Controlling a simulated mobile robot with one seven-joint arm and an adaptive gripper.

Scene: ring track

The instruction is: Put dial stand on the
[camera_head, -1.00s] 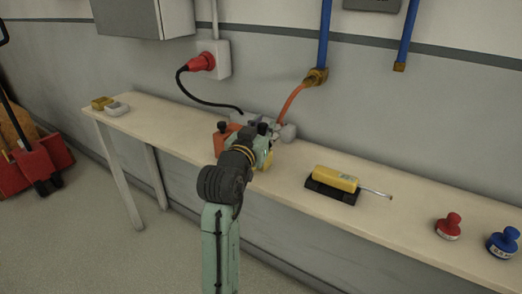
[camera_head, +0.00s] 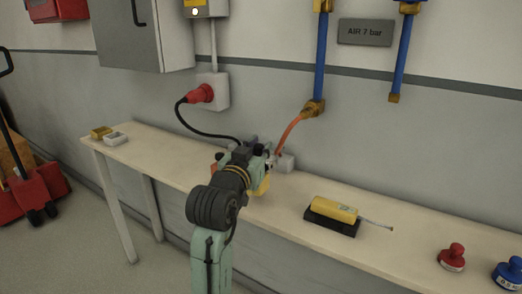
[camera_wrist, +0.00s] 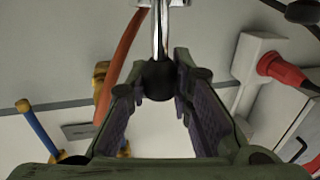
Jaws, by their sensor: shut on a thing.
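In the wrist view my gripper (camera_wrist: 160,87) has its two fingers on either side of a black ball-shaped knob (camera_wrist: 160,78) at the end of a bright metal rod (camera_wrist: 161,32). This looks like part of the dial stand, but the rest is out of view. In the head view my gripper (camera_head: 262,158) is over the back half of the bench, below the wall socket and the orange hose. My arm and wrist hide most of what is held and whether it touches the bench.
The bench (camera_head: 180,165) holds a yellow tool (camera_head: 333,210) on a black rest, a red weight (camera_head: 452,257), a blue weight (camera_head: 509,272) and small trays (camera_head: 116,139). An orange hose (camera_head: 290,128) and a red plug (camera_head: 202,93) with black cable are behind my gripper. Bench between gripper and tool is clear.

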